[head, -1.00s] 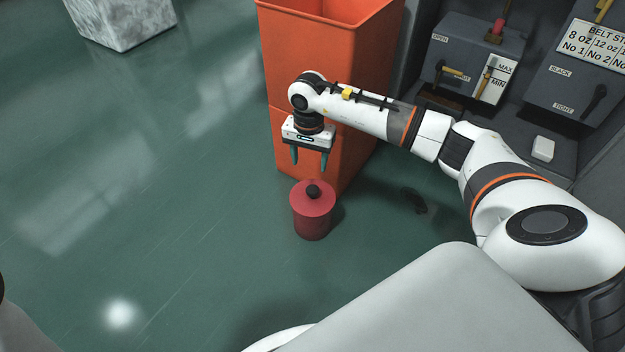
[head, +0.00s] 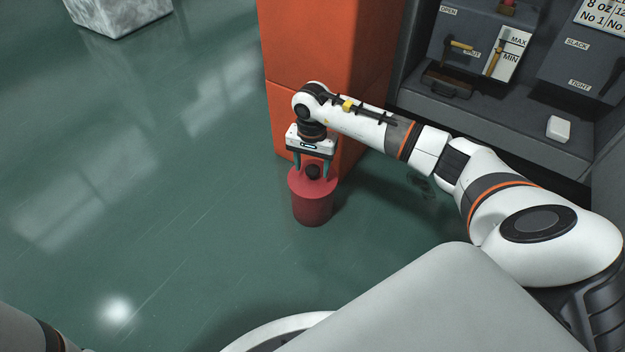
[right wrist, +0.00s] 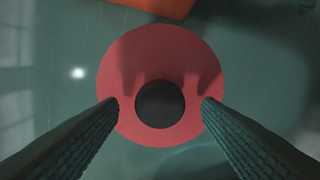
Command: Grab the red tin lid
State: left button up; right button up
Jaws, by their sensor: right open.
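The red tin (head: 312,208) stands upright on the green floor, with its flat red lid (head: 297,182) on top and a round black knob (head: 313,172) at the lid's middle. My right gripper (head: 312,176) points down over the lid, open, with a finger on either side of the knob. In the right wrist view the red lid (right wrist: 160,55) fills the middle, and the black knob (right wrist: 160,104) lies between the two spread fingertips, apart from both. I cannot tell whether the fingertips touch the lid. My left gripper is out of view.
A tall orange bin (head: 325,60) stands just behind the tin. A grey machine (head: 500,115) with levers and a white block (head: 558,128) on its ledge is at the right. A marbled block (head: 120,15) is at the far left. The floor left of the tin is clear.

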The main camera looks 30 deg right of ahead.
jog(key=shift+f, duration=0.3)
grip_shut()
